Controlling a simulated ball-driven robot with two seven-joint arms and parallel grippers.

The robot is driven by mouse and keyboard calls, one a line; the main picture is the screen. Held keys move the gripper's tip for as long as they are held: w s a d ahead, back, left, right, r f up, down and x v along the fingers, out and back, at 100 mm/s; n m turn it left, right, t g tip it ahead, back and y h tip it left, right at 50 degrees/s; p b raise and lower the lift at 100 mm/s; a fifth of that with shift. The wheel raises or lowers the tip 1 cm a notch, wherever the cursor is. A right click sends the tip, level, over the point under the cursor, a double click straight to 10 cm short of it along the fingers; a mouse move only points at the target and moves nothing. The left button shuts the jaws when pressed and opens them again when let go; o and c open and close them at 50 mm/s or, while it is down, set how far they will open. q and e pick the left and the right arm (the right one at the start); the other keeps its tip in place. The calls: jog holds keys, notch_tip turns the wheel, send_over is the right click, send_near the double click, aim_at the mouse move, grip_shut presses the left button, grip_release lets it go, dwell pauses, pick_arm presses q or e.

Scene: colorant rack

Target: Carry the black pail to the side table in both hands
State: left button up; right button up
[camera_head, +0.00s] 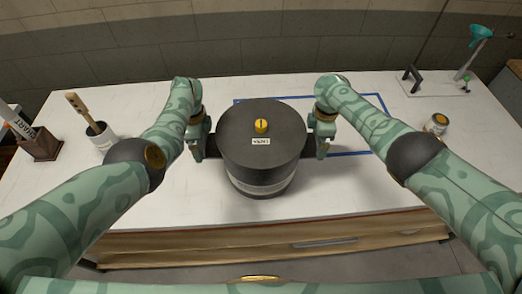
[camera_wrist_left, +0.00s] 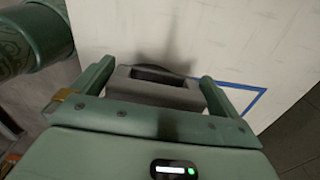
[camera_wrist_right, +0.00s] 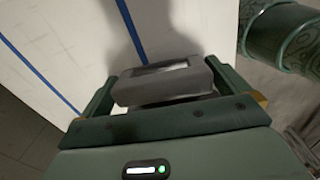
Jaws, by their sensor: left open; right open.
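The black pail (camera_head: 262,175) stands upright on the white worktable. It has a black lid with a yellow knob (camera_head: 261,126) and a small white label, and a grey band shows low on its side. My left gripper (camera_head: 204,147) is at its left side, open, with a dark side handle (camera_wrist_left: 152,90) between its fingers in the left wrist view. My right gripper (camera_head: 319,144) is at its right side, open, with the other handle (camera_wrist_right: 163,82) between its fingers in the right wrist view. Neither gripper is closed on a handle. I cannot identify the side table for certain.
The white worktable (camera_head: 350,185) carries a blue tape outline (camera_head: 375,105) behind the pail. A cup with a brush (camera_head: 100,135) and a brown block (camera_head: 40,145) stand left. A small can (camera_head: 437,123) and a clear plate with a black handle (camera_head: 413,78) are right.

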pick_arm(q)
jog(key=c, duration=1.8)
pick_arm(e)
jog(key=c, duration=1.8)
pick_arm(q)
jog(key=shift+o, duration=0.2)
jog(key=shift+r, duration=0.15)
pick_arm(e)
jog(key=shift+o, duration=0.2)
jog(key=shift+r, duration=0.1)
pick_arm(q)
jog(key=shift+w+r, duration=0.1)
pick_arm(e)
jog(key=shift+w+r, duration=0.1)
jog(key=shift+r, duration=0.05)
